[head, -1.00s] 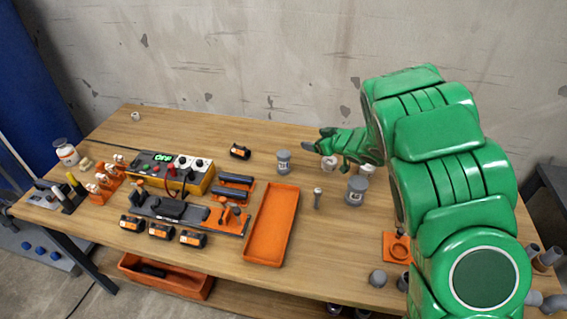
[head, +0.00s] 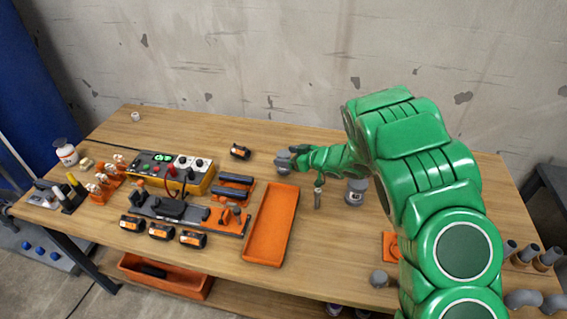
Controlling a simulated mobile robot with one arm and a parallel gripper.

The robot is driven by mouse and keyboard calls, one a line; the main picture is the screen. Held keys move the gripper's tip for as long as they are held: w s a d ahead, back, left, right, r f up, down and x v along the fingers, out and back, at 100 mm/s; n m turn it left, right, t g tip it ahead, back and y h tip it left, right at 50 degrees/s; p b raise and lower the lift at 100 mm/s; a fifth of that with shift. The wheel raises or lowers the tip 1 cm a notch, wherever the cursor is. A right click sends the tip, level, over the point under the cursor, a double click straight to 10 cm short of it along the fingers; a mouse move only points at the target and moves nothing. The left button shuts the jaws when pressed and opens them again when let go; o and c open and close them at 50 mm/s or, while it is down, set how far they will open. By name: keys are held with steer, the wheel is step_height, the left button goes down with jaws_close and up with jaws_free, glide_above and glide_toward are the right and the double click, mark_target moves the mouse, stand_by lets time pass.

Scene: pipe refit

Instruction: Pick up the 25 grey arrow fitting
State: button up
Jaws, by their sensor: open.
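A grey fitting (head: 282,165) with a pale label stands at the back middle of the bench. A larger grey fitting (head: 355,192) with a label stands to its right, partly behind my arm. The marks on both labels are too small to read, so I cannot tell which is the 25 arrow fitting. My gripper (head: 292,155) is open, with its fingertips at the upper right side of the left grey fitting. I cannot tell whether they touch it, and they hide part of it.
A small upright fitting (head: 318,191) stands between the two grey ones. An orange tray (head: 271,224) lies in front, with a control box (head: 175,172) and tools to the left. A black-and-orange block (head: 240,151) lies behind. The back left bench is mostly clear.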

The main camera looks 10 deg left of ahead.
mark_target(280, 154)
steer(key=shift+x, duration=1.95)
steer(key=shift+c, duration=0.2)
steer(key=shift+r, duration=0.1)
steer(key=c, duration=1)
steer(key=shift+c, duration=0.2)
steer(key=shift+r, duration=0.1)
